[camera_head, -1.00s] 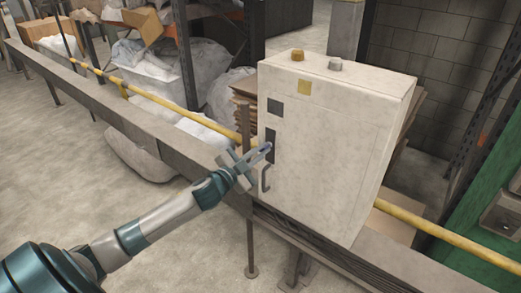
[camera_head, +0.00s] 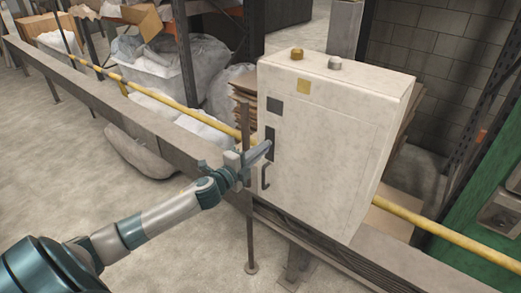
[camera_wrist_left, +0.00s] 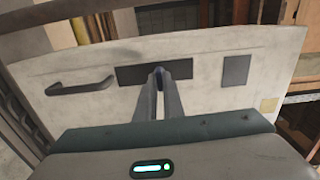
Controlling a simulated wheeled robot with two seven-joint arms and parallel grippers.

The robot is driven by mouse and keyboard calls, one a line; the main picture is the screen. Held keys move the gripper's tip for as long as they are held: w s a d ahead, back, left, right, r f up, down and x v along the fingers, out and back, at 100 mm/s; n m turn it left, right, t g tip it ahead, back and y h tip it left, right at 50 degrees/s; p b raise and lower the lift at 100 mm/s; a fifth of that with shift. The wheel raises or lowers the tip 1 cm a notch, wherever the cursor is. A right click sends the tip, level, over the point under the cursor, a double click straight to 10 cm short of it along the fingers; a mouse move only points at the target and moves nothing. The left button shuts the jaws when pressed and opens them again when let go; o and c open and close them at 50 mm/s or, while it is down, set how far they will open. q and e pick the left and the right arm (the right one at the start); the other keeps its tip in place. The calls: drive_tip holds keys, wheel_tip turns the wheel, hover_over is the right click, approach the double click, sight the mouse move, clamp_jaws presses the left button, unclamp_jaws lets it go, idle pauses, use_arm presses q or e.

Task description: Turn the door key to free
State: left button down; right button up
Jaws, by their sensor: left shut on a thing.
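A white cabinet (camera_head: 325,150) stands on the beam, with a dark lock plate (camera_head: 270,143) on its front face and a dark pull handle (camera_head: 265,177) below it. My left gripper (camera_head: 264,149) reaches the lock plate, its fingers closed together there. In the left wrist view the same gripper (camera_wrist_left: 159,78) meets the middle of the dark plate (camera_wrist_left: 130,73), with the handle (camera_wrist_left: 80,86) to the left. The key is hidden between the fingertips, with only a small bluish bit showing. My right gripper is not in view.
A yellow rail (camera_head: 160,97) and a grey beam (camera_head: 130,118) run past the cabinet. A thin upright post (camera_head: 249,210) stands just left of the cabinet. White bags and racks are behind; the floor at left is open.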

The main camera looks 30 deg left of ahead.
use_arm(q)
drive_tip(key=shift+m, duration=0.3)
drive_tip(key=c, duration=1.9)
unclamp_jaws()
drive_tip(key=shift+o, duration=0.2)
drive_tip(key=shift+s, duration=0.15)
